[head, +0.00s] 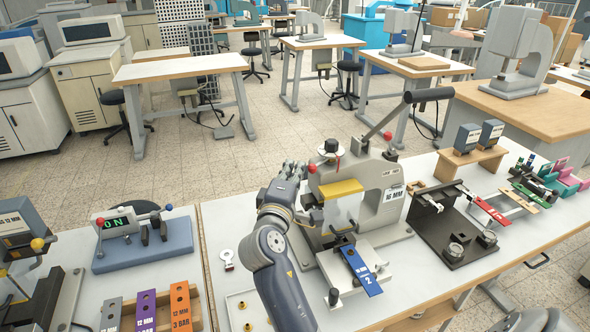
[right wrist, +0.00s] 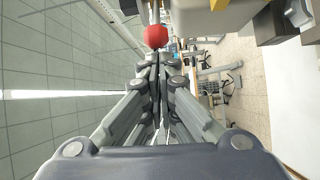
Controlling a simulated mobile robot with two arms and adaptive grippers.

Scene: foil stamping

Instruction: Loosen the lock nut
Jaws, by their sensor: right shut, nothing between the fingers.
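The stamping press (head: 375,185) stands on the table with a "16 MM" label, a yellow plate and a long black-handled lever. A red ball knob (head: 312,168) sticks out at the press's left side. I cannot tell which part is the lock nut. My right gripper (head: 294,170) is shut and empty, just left of the red ball. In the right wrist view, a red ball (right wrist: 157,37) lies just beyond the closed fingertips; whether they touch it is unclear. My left gripper is out of view.
A blue strip (head: 361,271) lies on the press bed. A device reading "0N" (head: 142,241) and a wooden tray with coloured blocks (head: 146,312) are at the left. A black fixture (head: 452,225) and coloured holders (head: 560,175) stand at the right.

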